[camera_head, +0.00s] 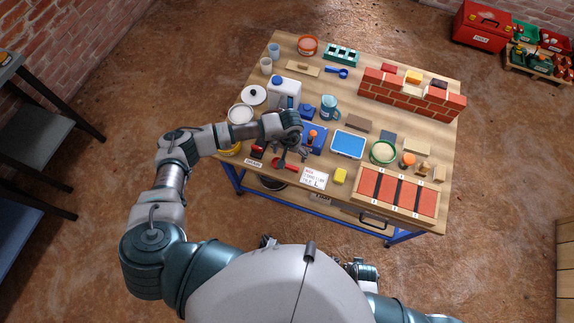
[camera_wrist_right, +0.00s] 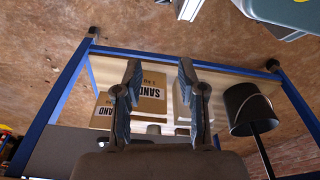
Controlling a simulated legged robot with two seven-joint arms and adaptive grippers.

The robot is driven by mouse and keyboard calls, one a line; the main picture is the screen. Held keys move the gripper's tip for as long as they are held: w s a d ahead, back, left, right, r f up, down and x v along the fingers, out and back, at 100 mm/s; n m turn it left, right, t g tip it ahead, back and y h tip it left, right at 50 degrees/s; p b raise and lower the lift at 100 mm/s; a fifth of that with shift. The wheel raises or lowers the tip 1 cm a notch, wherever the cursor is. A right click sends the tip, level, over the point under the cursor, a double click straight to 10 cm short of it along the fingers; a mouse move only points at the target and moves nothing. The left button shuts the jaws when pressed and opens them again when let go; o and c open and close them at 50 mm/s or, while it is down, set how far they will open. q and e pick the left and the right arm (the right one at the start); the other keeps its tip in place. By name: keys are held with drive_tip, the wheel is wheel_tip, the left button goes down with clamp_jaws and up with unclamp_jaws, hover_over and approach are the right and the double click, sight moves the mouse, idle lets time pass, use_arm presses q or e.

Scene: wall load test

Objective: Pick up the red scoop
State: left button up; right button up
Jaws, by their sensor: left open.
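The red scoop (camera_head: 289,167) lies on the near edge of the wooden table, left of the white label card. My left gripper (camera_head: 293,156) is open above and close to the scoop, its fingers pointing down and partly hiding it. I cannot tell whether they touch it. My right gripper (camera_wrist_right: 160,82) is open and empty in the right wrist view, with its fingers well apart. That view shows the blue-framed table's underside, and the scoop is not in it.
The table (camera_head: 300,185) is crowded. A blue tray (camera_head: 348,144), a blue scoop (camera_head: 337,72) and a brick wall (camera_head: 410,92) are farther off. A black bucket (camera_wrist_right: 248,108) hangs below.

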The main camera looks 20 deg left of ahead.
sight(290, 166)
use_arm(q)
wheel_tip(290, 166, down, 4)
drive_tip(key=shift+d+r, duration=0.15)
drive_tip(key=shift+r, duration=0.05)
drive_tip(key=shift+f, duration=0.6)
wheel_tip(290, 166, down, 5)
drive_tip(key=shift+r+b, duration=0.2)
drive_tip(key=shift+b, duration=0.1)
drive_tip(key=shift+f, duration=0.3)
drive_tip(key=c, duration=1)
use_arm(e)
drive_tip(key=shift+w+r, duration=0.2)
drive_tip(key=shift+r, duration=0.65)
